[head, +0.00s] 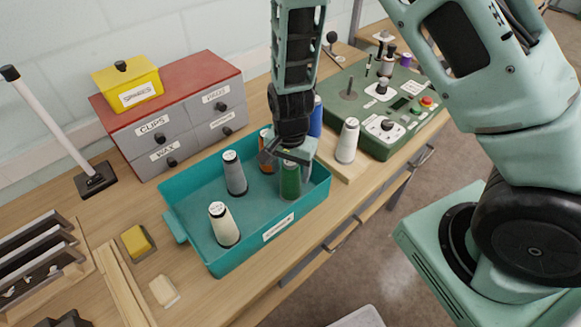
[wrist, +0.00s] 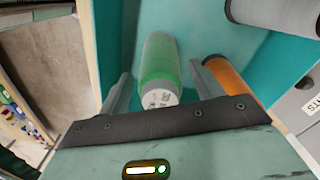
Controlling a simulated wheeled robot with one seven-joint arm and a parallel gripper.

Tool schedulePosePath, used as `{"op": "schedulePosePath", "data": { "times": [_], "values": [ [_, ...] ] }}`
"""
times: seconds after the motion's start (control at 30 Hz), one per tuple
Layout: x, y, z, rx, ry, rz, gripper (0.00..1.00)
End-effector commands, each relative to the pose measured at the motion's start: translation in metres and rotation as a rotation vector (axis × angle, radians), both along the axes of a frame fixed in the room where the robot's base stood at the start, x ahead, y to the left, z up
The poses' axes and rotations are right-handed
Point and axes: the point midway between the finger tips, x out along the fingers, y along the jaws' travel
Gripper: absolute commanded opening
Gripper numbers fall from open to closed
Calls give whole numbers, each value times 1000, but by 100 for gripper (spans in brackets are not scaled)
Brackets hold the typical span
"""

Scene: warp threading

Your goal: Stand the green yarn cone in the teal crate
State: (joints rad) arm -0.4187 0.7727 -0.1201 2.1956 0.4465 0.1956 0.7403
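The green yarn cone (head: 290,181) stands, seemingly upright, inside the teal crate (head: 195,191), near its front right wall. My gripper (head: 288,162) is right over it, pointing down and hiding its top in the head view. In the wrist view, the green cone (wrist: 160,62) lies between the two fingers of my gripper (wrist: 161,82). A gap shows on each side of the cone, so the fingers are open and apart from it. The crate wall (wrist: 112,40) also shows there.
The crate also holds a grey cone (head: 235,174), a cream cone (head: 224,226) and an orange cone (head: 266,152) close to my gripper. A white cone (head: 347,141) stands on a wooden block right of the crate. A drawer unit (head: 180,115) stands behind.

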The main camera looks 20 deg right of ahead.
Motion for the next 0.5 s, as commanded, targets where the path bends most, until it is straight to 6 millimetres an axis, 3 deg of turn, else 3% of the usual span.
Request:
{"op": "schedulePosePath", "data": {
  "times": [0.27, 0.5],
  "values": [
    [1, 0, 6, 1, -2, 1, 65],
    [1, 1, 43, 2, -5, 3, 65]
  ]
}}
